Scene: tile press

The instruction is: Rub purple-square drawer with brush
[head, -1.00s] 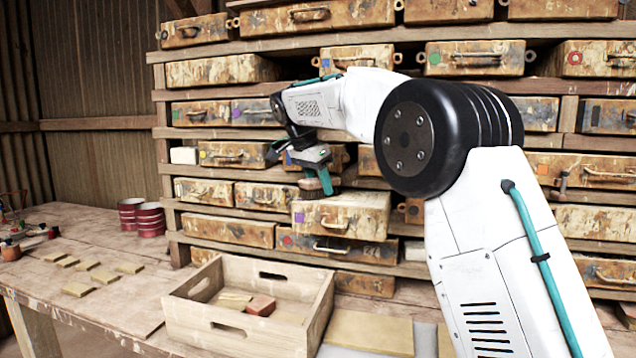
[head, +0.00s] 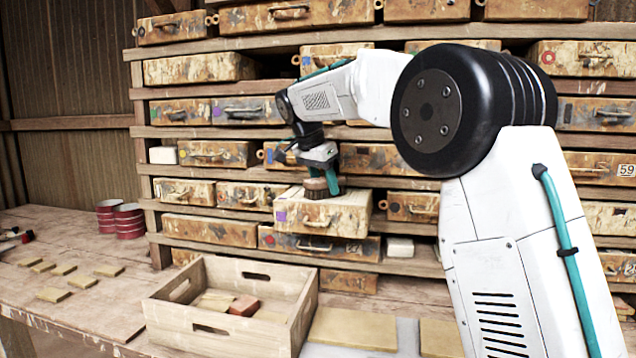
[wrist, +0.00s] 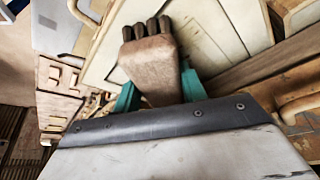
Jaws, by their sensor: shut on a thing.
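The drawer with a purple square (head: 345,214) stands out from the rack in the head view, with the small purple mark at the left of its front. My gripper (head: 322,178) is over its top, shut on the brush (head: 316,188). The brush has a brown wooden body and dark bristles pointing down at the drawer top. The bristles look to be at the surface, but I cannot be sure of contact. In the wrist view the brush (wrist: 153,62) sits between my teal fingers (wrist: 158,92), above a pale drawer top (wrist: 210,35).
The rack (head: 150,133) holds several other worn drawers close around. Below is a wooden crate (head: 215,343) with blocks inside. The workbench (head: 60,300) carries small tan tiles (head: 55,294) and red tins (head: 128,220) at the left.

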